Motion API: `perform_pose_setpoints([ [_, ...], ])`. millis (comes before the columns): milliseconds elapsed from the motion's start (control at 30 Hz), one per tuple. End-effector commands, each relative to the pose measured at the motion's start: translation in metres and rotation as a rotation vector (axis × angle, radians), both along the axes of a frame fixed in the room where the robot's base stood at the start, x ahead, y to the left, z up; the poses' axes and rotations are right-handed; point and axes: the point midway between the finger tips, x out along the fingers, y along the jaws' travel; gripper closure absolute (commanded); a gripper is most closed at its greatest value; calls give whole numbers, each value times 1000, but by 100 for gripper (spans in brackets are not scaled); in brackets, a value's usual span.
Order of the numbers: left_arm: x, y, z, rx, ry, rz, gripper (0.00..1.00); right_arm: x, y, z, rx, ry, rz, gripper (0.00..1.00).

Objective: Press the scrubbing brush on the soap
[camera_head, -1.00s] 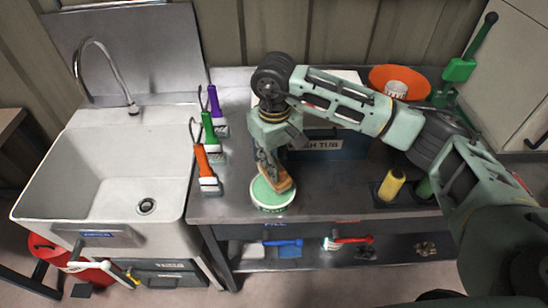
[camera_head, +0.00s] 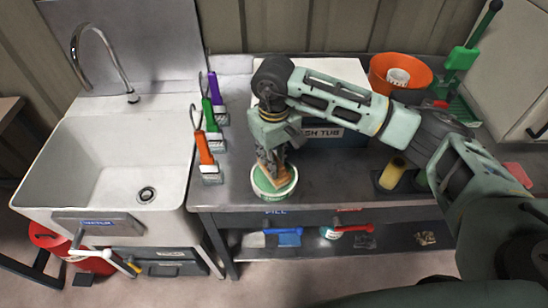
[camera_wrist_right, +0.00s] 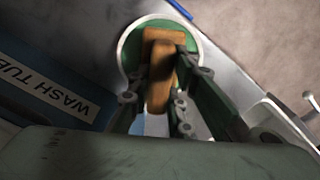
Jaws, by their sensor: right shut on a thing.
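The soap is a green round cake in a white-rimmed dish (camera_head: 287,190) near the front edge of the steel bench. My right gripper (camera_head: 272,165) points down over it, shut on the wooden scrubbing brush (camera_head: 277,180). In the right wrist view the brush (camera_wrist_right: 161,75) sits between the fingers of the gripper (camera_wrist_right: 158,103), over the green soap (camera_wrist_right: 136,60). The brush's lower side appears at the soap's surface, but I cannot tell whether it touches. The bristles are mostly hidden. My left gripper is not in view.
Orange (camera_head: 206,158), green (camera_head: 213,125) and purple (camera_head: 217,98) handled brushes stand left of the soap. A blue wash tub (camera_head: 340,145) is behind my right arm. A white sink (camera_head: 100,170) adjoins the bench. An orange bowl (camera_head: 385,65) is at the back right.

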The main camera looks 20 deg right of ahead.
Motion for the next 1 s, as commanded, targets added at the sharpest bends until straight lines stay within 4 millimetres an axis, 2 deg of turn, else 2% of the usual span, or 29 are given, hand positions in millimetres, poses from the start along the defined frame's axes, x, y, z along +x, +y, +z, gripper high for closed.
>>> perform_pose_setpoints([
  [1000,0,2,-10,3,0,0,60,0,0,-8,0,-1,0,100],
])
